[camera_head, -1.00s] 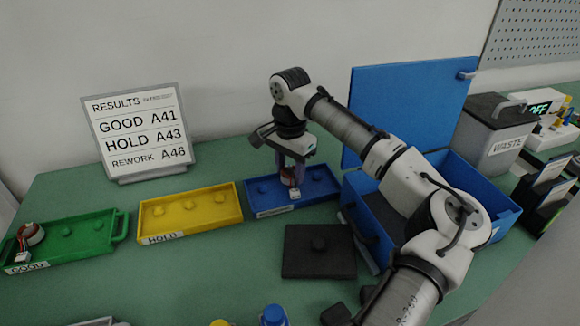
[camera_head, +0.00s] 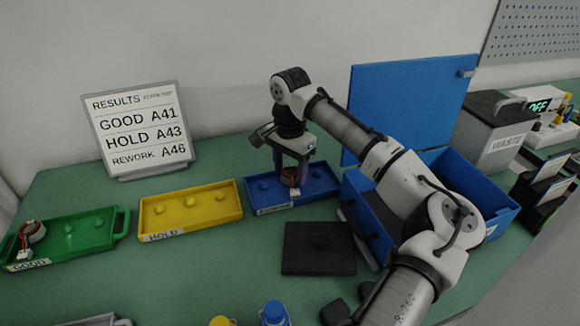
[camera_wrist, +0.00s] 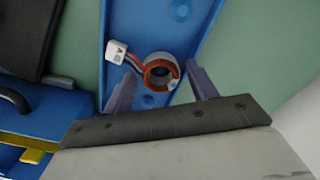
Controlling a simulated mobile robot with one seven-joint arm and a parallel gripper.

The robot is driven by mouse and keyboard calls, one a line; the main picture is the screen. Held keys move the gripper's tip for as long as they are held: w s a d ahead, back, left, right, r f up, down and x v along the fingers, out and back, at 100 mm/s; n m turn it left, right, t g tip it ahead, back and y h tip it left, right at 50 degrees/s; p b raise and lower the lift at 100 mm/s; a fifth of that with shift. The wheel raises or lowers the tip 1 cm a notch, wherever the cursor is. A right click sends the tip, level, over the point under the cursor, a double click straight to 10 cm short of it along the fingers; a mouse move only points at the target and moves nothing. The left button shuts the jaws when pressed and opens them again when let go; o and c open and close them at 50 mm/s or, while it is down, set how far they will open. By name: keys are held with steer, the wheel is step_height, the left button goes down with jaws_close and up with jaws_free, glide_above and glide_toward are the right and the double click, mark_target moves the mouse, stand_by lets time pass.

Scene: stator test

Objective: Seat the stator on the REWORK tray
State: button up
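The stator (camera_head: 291,176), a copper-brown ring with red and dark wires and a white tag, is at the blue tray (camera_head: 328,186). In the wrist view the stator (camera_wrist: 150,82) looks flat on the blue tray (camera_wrist: 120,20), between two blue pegs; whether a peg sits inside its ring I cannot tell. Its white tag (camera_wrist: 117,51) lies to the left; its text is too small to read surely. My gripper (camera_head: 291,172) is over the tray, and in the wrist view my gripper (camera_wrist: 162,72) is open, with gaps between the stator and both fingers.
A results sign (camera_head: 140,127) reads GOOD A41, HOLD A43, REWORK A46. The yellow HOLD tray (camera_head: 190,211) is empty; the green GOOD tray (camera_head: 88,236) holds another stator (camera_head: 33,232). A black plate (camera_head: 318,262) lies in front; an open blue box (camera_head: 500,212) stands to the right.

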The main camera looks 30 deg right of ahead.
stand_by(0.5)
steer(key=shift+r+p, duration=2.45)
steer(key=shift+r, duration=0.1)
steer(key=o, duration=0.6)
steer(key=shift+c, duration=0.2)
step_height(320, 180, up, 14)
steer(key=shift+f+b, duration=0.15)
steer(key=shift+b, duration=0.2)
